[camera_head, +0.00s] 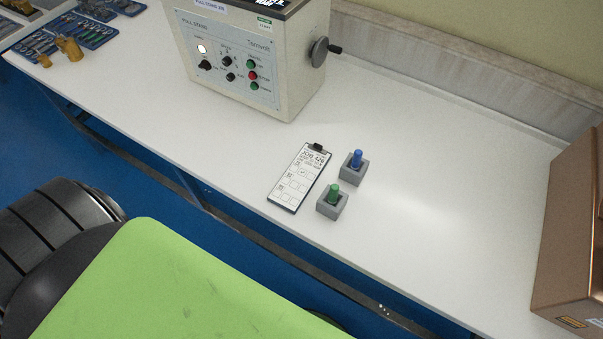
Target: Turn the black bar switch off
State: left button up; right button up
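The cream tester (283,55) stands at the back of the white bench, its control panel (222,50) facing front left. A black switch (205,65) sits low at the panel's left, under a lit white lamp (202,48). Two more black knobs, an upper one (227,61) and a lower one (231,77), sit to its right. The switches are too small to read their exact setting. Neither of my grippers is in view, and nothing touches the panel.
Green, red and green buttons (252,75) line the panel's right. A crank (320,50) sticks out from the tester's right side. A clipboard (300,178) and two grey blocks with blue (353,173) and green (332,205) pegs lie in front. A brown box (570,235) stands right.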

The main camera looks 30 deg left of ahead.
aim_at(205, 65)
jog(key=u, duration=1.35)
